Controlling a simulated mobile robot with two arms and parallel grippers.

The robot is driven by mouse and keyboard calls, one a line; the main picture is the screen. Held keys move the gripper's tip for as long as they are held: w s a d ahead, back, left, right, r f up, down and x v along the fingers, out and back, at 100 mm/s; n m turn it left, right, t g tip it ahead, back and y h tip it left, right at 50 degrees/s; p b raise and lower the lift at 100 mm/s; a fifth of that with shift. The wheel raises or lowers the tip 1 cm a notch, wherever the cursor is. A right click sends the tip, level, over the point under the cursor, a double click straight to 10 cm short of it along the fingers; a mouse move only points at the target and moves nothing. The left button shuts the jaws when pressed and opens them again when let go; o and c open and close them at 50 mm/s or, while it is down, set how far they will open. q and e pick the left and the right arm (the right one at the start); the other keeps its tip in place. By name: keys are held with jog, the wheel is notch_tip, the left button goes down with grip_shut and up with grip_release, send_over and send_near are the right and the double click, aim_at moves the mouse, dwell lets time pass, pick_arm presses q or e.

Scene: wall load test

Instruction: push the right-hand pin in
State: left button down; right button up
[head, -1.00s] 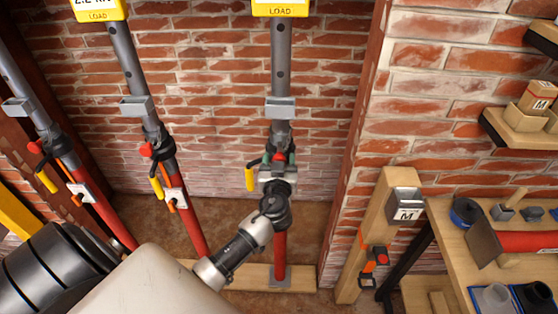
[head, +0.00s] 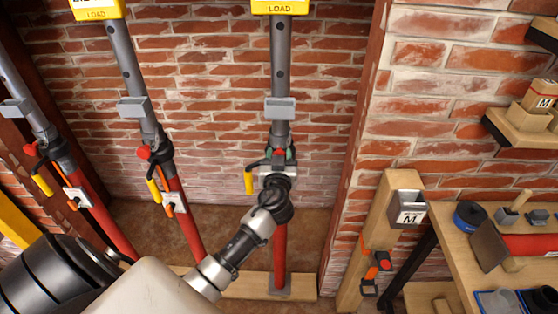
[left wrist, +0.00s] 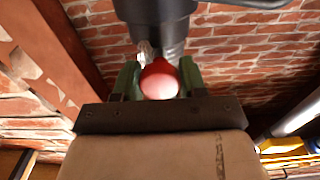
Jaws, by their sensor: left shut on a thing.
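The right-hand prop (head: 281,85) has a grey upper tube and a red lower tube and stands against the brick wall. Its red pin knob (head: 279,153) is at the collar, between the green fingertips of my left gripper (head: 278,157). In the left wrist view, the round red knob (left wrist: 159,80) sits between the two green fingers, in front of the dark grey tube (left wrist: 158,25). My left gripper is shut on the knob. The pin's shaft is hidden behind the knob. My right gripper is not in view.
Two similar props (head: 128,60) (head: 22,85) with red knobs and yellow handles stand to the left. At right are a wooden post (head: 358,240) with a grey holder (head: 408,207) and a bench (head: 459,250) with tools. A yellow load box (head: 281,6) tops the right-hand prop.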

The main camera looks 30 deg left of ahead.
pick_arm(q)
jog(key=c, duration=1.1)
grip_release()
jog(key=shift+a+r, duration=0.1)
jog(key=shift+r, duration=0.05)
jog(key=o, duration=0.5)
jog(key=shift+w, duration=0.2)
jog(key=shift+f, duration=0.2)
jog(key=b+v, duration=0.3)
jog(key=v, duration=0.8)
jog(key=shift+b, duration=0.4)
jog(key=shift+w, duration=0.1)
